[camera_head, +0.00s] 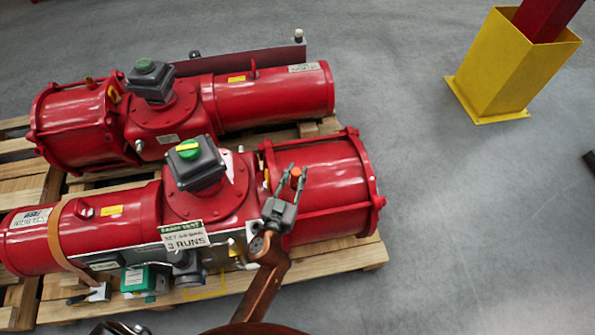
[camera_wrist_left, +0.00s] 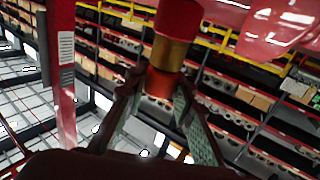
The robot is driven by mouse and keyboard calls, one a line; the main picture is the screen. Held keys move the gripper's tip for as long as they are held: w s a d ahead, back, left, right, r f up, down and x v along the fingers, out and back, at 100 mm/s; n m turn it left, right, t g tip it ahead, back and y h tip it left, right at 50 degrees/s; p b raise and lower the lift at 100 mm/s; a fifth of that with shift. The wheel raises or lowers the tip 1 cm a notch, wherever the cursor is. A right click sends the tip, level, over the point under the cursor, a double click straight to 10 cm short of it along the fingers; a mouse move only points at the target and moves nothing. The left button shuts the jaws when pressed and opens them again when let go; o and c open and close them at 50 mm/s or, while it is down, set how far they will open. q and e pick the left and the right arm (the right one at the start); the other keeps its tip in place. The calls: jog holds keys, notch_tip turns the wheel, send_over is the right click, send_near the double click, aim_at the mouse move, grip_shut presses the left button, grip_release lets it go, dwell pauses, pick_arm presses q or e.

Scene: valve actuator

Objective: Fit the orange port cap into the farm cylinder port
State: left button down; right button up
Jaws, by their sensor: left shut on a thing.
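My left gripper (camera_head: 290,184) is at the near actuator's large right-hand cylinder (camera_head: 325,185), beside its left end. It is shut on the orange port cap (camera_head: 296,172), a small orange spot between the fingertips. In the left wrist view the fingers stand on either side of the orange cap (camera_wrist_left: 160,83). Directly beyond the cap, in line with it, is a brass-coloured collar (camera_wrist_left: 168,52) on a red stub (camera_wrist_left: 179,17). The cap and collar look end to end; I cannot tell whether they touch or how deep the cap sits.
A second red actuator (camera_head: 265,100) lies behind the near one, both on wooden pallets (camera_head: 340,262). A grey box with a green knob (camera_head: 195,163) and a hanging tag (camera_head: 184,236) are left of the gripper. A yellow post guard (camera_head: 510,70) stands right; the floor between is clear.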

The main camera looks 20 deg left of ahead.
pick_arm(q)
jog(key=shift+f, duration=0.2)
jog(key=c, duration=1.6)
grip_release()
jog(key=shift+r, duration=0.1)
